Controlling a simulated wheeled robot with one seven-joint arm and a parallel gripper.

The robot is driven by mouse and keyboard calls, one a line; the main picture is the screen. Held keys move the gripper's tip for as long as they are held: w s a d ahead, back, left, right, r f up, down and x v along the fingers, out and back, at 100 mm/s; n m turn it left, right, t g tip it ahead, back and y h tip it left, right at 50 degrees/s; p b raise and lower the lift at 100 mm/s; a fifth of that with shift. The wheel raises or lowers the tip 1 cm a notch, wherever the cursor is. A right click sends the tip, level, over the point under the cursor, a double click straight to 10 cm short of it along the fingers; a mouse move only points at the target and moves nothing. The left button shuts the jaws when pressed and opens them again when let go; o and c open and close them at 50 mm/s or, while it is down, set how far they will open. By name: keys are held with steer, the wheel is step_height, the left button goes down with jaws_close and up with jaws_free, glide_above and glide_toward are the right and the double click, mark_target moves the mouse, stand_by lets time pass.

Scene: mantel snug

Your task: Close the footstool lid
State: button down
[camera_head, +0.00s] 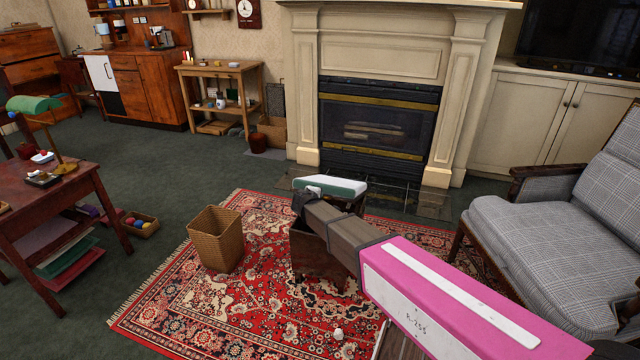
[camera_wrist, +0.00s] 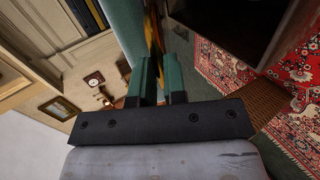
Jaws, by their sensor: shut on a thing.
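The footstool has a dark reddish wooden body (camera_head: 312,262) standing on the rug, partly hidden behind my arm. Its lid (camera_head: 340,187), pale on top with a green edge, stands raised above and behind the body. In the wrist view the lid shows as a teal surface (camera_wrist: 122,28) left of the fingers, and the dark open box (camera_wrist: 232,22) lies to the right. My gripper (camera_wrist: 161,72) has two green fingers closed on a thin yellow-brown edge of the lid. In the head view my arm hides the fingertips.
A wicker basket (camera_head: 216,240) stands left of the footstool on the red patterned rug (camera_head: 190,310). A grey checked armchair (camera_head: 550,230) is at right, and the fireplace (camera_head: 378,125) is behind. A small pale object (camera_head: 338,334) lies on the rug in front.

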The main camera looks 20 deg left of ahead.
steer(key=s+f, duration=0.2)
steer(key=f, duration=0.9)
steer(key=s+f, duration=0.3)
steer(key=f, duration=0.8)
steer(key=shift+d, duration=0.25)
steer(key=shift+s, duration=0.1)
steer(key=c, duration=1.2)
jaws_free()
steer(key=shift+o, duration=0.2)
steer(key=shift+s+r, duration=0.1)
steer(key=shift+r, duration=0.1)
